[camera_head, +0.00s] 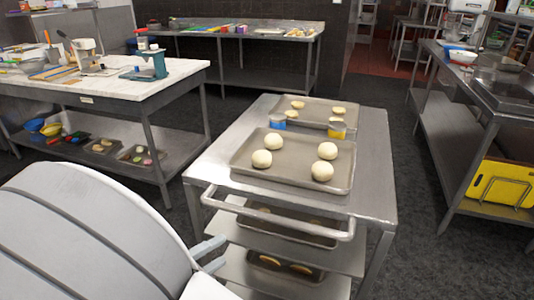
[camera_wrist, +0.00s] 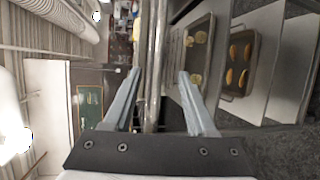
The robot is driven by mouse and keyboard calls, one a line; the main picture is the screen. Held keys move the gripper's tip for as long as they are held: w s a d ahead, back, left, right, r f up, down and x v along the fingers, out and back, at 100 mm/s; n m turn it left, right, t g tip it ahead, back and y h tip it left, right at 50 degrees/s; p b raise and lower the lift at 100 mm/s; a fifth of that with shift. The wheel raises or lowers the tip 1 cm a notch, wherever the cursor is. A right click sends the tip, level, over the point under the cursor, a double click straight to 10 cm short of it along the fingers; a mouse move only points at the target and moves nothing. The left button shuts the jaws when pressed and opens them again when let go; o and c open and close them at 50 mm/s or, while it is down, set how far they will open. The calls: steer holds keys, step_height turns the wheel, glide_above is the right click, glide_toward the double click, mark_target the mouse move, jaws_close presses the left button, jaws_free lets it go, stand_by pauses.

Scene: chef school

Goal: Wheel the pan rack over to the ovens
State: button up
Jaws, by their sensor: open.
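The pan rack is a low steel trolley (camera_head: 370,180) in the middle of the head view, with trays on its top and lower shelves. Its tubular handle (camera_head: 290,231) runs along the near side. My gripper (camera_head: 222,250) is open and empty, below and near the handle's left end. In the wrist view my gripper (camera_wrist: 159,72) shows a vertical metal bar (camera_wrist: 152,50) lying between its two fingers in the picture. The fingers are apart from the bar; I cannot tell its depth between them. Ovens are not clearly in view.
Dough balls lie on the near top tray (camera_head: 245,178); another tray (camera_head: 335,105) and two small tins stand behind. A marble-topped table (camera_head: 110,85) is left, a steel bench (camera_head: 440,120) right. Dark floor (camera_head: 385,90) is free behind and to the right.

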mark_target(268, 221)
steer(key=b+x, duration=0.2)
steer(key=x, duration=1.5)
steer(key=shift+d+f, duration=0.1)
steer(key=shift+c, duration=0.2)
jaws_close()
stand_by(0.6)
